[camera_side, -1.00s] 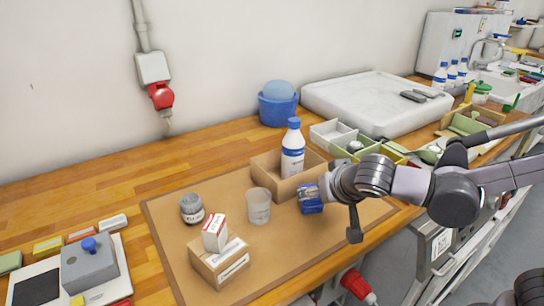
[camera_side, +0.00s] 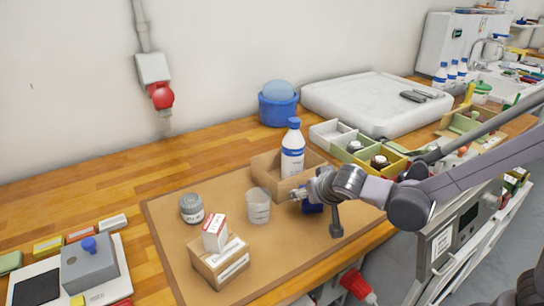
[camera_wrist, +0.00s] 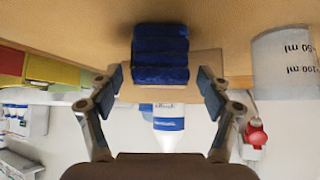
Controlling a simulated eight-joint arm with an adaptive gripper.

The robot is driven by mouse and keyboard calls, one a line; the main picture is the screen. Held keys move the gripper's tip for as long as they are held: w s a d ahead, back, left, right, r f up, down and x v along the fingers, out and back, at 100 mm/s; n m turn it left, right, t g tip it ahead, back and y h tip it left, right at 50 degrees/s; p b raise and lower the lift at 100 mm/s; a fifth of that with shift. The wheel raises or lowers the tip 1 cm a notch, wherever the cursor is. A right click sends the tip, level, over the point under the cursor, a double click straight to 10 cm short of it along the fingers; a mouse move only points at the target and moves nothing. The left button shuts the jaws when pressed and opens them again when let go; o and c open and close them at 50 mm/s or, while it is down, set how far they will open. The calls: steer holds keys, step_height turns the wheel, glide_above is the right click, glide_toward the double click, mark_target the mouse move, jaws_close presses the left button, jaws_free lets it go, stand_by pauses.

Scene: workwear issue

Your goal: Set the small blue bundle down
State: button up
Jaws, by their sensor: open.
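The small blue bundle (camera_side: 313,208) lies on the brown mat (camera_side: 290,250), in front of the cardboard box holding a bottle. The wrist view shows the bundle (camera_wrist: 160,54) as a folded dark blue stack against the mat's surface. My gripper (camera_side: 303,195) is just above and beside the bundle in the side view and partly covers it. In the wrist view my gripper (camera_wrist: 161,84) has its two fingers spread wider than the bundle, with a gap on each side. The bundle's lower part is partly hidden in the side view.
A clear measuring beaker (camera_side: 258,206) stands close left of the bundle. The open cardboard box (camera_side: 264,168) with a white bottle (camera_side: 292,152) is behind it. A grey jar (camera_side: 191,208) and white-labelled cartons (camera_side: 220,262) stand further left. The mat's front right is clear.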

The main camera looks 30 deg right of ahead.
steer(key=shift+x, duration=1)
steer(key=c, duration=1.4)
steer(key=shift+o, duration=0.2)
steer(key=shift+r, duration=0.15)
